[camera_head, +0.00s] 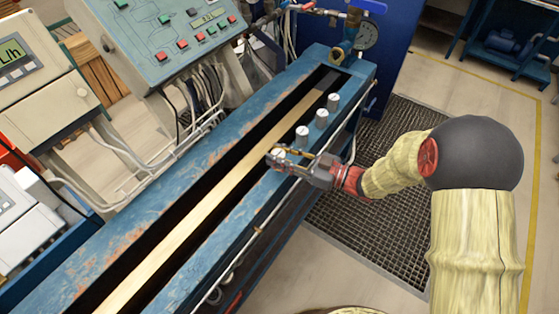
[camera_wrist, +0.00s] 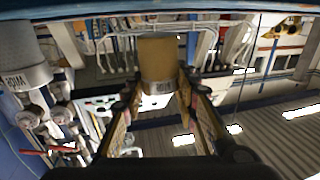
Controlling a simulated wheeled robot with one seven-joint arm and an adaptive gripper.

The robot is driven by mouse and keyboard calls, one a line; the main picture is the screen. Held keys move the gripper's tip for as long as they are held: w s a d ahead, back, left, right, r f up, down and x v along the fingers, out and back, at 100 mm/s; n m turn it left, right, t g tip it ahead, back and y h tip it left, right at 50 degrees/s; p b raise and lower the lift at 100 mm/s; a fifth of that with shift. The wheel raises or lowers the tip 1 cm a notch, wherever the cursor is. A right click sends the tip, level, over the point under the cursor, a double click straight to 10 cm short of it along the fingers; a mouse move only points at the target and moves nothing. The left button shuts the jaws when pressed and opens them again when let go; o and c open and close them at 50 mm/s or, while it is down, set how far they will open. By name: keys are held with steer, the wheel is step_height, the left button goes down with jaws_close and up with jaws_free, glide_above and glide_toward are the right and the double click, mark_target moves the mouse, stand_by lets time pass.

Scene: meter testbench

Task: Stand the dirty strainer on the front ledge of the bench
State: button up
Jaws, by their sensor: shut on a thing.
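The strainer in my grip shows in the wrist view as a tan-brown cylinder (camera_wrist: 158,52) with a grey labelled band; the label is too small to read. The fingers of my gripper (camera_wrist: 160,98) are shut on it from both sides. In the head view my gripper (camera_head: 284,157) is over the near end of a row on the front ledge (camera_head: 237,211) of the blue bench. The held strainer's white top (camera_head: 278,153) shows at the fingertips, its lower part hidden. It looks upright; I cannot tell whether it touches the ledge.
Three similar white-topped pieces, the nearest one (camera_head: 302,134) close to my gripper, stand along the ledge. A grey-banded cylinder (camera_wrist: 25,62) shows at left in the wrist view. A long dark slot with a brass strip (camera_head: 205,222) runs behind the ledge. The ledge's near-left stretch is clear.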

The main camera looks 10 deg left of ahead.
steer(key=shift+f, duration=1)
steer(key=shift+f+b, duration=0.2)
steer(key=shift+b, duration=0.15)
steer(key=o, duration=1.2)
steer(key=shift+d+r, duration=0.2)
steer(key=s+d+p, duration=0.2)
steer(key=d+p, duration=0.1)
steer(key=d, duration=0.8)
steer(key=shift+s+d, duration=0.15)
steer(key=shift+d, duration=0.1)
